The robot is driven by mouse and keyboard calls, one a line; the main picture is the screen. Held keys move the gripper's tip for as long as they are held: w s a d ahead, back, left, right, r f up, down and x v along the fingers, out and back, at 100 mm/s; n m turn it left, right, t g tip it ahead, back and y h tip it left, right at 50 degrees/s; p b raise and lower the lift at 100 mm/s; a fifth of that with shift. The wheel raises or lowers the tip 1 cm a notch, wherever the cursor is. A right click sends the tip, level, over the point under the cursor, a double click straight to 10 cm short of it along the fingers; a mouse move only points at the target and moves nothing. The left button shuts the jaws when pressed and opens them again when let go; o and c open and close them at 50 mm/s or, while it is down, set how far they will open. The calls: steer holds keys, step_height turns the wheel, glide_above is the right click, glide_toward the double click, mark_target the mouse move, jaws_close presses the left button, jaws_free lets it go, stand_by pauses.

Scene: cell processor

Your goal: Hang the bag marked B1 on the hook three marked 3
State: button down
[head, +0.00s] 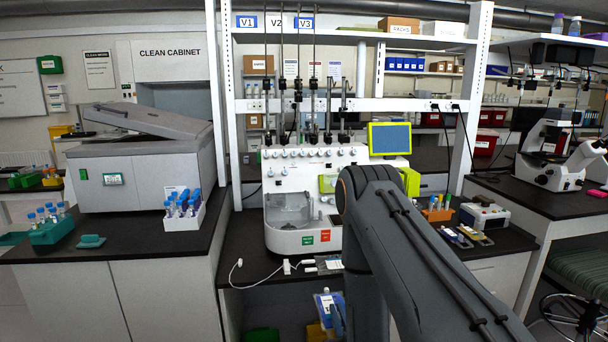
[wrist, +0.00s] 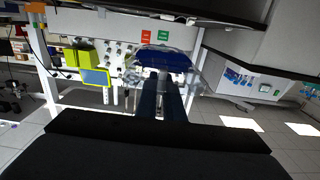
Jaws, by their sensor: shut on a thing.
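My gripper (wrist: 161,80) is shut on a clear bag with dark blue contents (wrist: 166,60). In the head view this bag (head: 327,301) shows just below the bench's front edge, with my gripper's fingers mostly hidden at its lower right. I cannot read a B1 mark on it. The white cell processor (head: 311,185) stands behind on the bench, with several thin dark poles rising from its top. I cannot make out a hook marked 3.
A flat clear pouch (head: 329,264) and white tubing (head: 262,281) lie at the bench's front edge. A yellow-framed screen (head: 389,139) is at the processor's right. White shelf posts (head: 471,95) flank the processor. A tube rack (head: 184,217) stands on the left bench.

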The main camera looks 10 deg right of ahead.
steer(key=r+p, duration=0.1)
steer(key=r, duration=0.1)
steer(key=s+r+p, duration=0.1)
steer(key=r+p, duration=0.1)
steer(key=shift+s+r, duration=0.1)
steer(key=shift+r, duration=0.1)
steer(key=shift+r+p, duration=0.2)
steer(key=shift+p, duration=0.15)
steer(key=shift+g, duration=0.7)
steer(key=w, duration=0.2)
steer(key=w+f, duration=0.1)
steer(key=w, duration=0.5)
steer(key=shift+w+f, duration=0.15)
steer(key=w+r+g, duration=0.8)
steer(key=w+r, duration=0.4)
steer(key=w, duration=0.2)
steer(key=shift+a+r, duration=0.2)
steer(key=shift+r, duration=0.2)
